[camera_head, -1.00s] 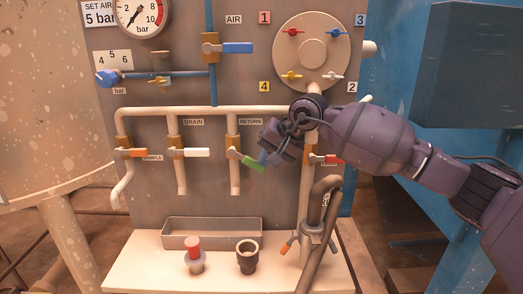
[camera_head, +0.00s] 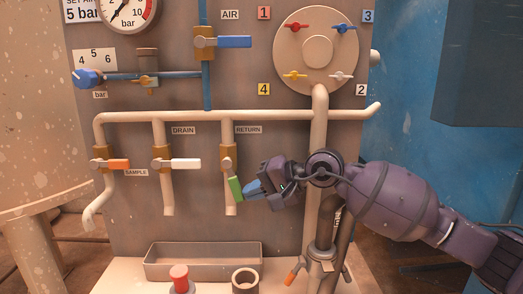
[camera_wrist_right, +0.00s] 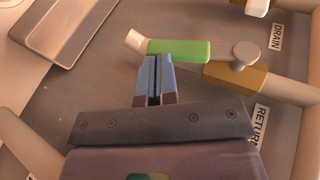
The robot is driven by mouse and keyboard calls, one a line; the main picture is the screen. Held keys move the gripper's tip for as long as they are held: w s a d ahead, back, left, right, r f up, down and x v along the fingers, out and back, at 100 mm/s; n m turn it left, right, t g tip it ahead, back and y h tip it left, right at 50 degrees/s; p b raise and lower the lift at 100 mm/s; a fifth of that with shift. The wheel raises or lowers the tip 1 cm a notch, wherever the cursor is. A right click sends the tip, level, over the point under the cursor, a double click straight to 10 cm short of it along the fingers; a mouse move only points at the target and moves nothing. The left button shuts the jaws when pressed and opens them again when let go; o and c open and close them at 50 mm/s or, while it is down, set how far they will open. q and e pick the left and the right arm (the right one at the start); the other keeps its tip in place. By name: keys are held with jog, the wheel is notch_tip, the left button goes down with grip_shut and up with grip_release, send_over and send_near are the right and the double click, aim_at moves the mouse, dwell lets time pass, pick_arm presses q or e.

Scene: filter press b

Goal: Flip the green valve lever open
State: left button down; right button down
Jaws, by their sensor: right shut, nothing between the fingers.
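The green valve lever (camera_head: 235,189) is on the brass valve (camera_head: 228,163) of the RETURN pipe. It points steeply down, tilted slightly off the line of the pipe. In the right wrist view the green lever (camera_wrist_right: 180,50) runs left from its round pivot, nearly along the brass body (camera_wrist_right: 235,80). My right gripper (camera_head: 251,187) is shut and empty, its blue fingertips just right of the lever. My left gripper is out of view.
An orange lever (camera_head: 118,164) and a white lever (camera_head: 187,164) sit on the pipes to the left. A blue AIR lever (camera_head: 234,42) is above. A grey tray (camera_head: 203,270) lies below. A dark upright pipe (camera_head: 325,235) stands under my right arm.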

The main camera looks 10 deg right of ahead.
jog(key=shift+f, duration=0.1)
dwell(0.6)
jog(key=v, duration=1)
jog(key=shift+s+d+r+p, duration=0.2)
jog(key=shift+d+r+p, duration=0.05)
jog(key=shift+p, duration=0.05)
